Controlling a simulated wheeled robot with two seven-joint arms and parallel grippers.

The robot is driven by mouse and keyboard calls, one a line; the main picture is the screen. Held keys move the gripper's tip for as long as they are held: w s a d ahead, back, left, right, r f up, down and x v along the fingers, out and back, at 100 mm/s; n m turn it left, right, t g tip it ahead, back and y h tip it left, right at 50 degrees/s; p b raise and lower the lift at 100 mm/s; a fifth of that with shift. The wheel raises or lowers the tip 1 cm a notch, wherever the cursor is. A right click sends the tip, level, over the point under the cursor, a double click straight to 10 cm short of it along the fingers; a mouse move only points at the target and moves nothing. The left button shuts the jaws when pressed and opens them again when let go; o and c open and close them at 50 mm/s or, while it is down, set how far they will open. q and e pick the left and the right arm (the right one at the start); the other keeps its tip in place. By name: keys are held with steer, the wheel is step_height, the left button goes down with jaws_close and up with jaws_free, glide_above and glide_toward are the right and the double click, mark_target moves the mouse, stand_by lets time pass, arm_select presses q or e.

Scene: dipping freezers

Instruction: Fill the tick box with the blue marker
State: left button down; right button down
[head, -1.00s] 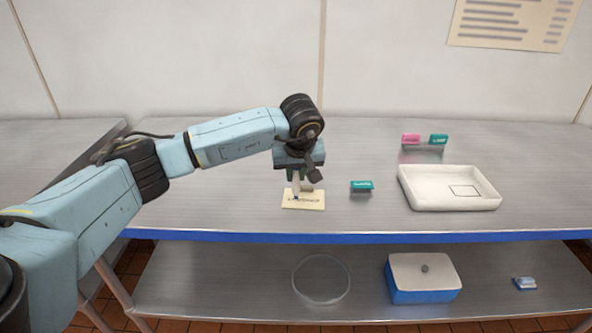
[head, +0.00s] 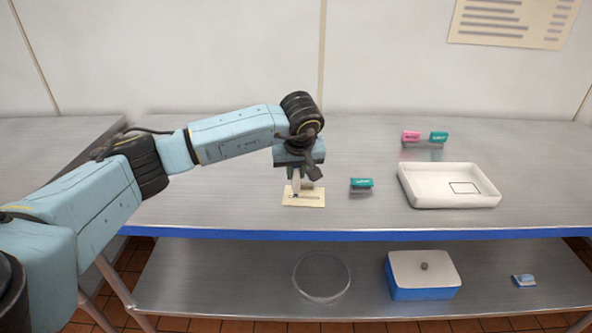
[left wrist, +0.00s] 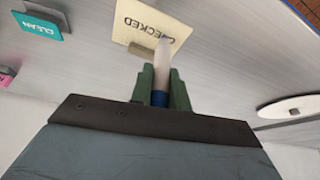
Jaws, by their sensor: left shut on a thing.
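My left gripper (head: 299,178) is shut on the blue marker (head: 296,184), a white pen with a blue band. The marker points down over the pale yellow card (head: 313,199) near the table's front edge. The left wrist view shows the marker (left wrist: 166,60) between the green fingers (left wrist: 160,88) and the card (left wrist: 130,22) reading "CHECKED". The marker tip is at the left part of the card in the head view; I cannot tell whether it touches. The tick box cannot be made out. My right gripper is not in view.
A teal tag (head: 361,184) stands right of the card; it reads "CLEAN" in the left wrist view (left wrist: 40,27). A white tray (head: 420,200) is further right. Pink (head: 411,137) and teal (head: 439,138) tags stand behind. A lidded blue box (head: 424,293) is on the lower shelf.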

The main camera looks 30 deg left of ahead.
arm_select(q)
steer(key=shift+f, duration=0.25)
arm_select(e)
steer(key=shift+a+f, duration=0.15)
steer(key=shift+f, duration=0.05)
arm_select(q)
steer(key=shift+f+b, duration=0.4)
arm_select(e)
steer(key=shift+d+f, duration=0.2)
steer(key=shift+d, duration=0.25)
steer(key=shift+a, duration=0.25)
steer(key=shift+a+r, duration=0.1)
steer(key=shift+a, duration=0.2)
arm_select(q)
steer(key=shift+s+a, duration=0.1)
steer(key=shift+a, duration=0.05)
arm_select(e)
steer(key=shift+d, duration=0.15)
arm_select(q)
steer(key=shift+s+a, duration=0.45)
steer(key=shift+a, duration=0.35)
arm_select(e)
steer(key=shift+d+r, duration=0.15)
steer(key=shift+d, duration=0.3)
arm_select(q)
steer(key=shift+d, duration=0.15)
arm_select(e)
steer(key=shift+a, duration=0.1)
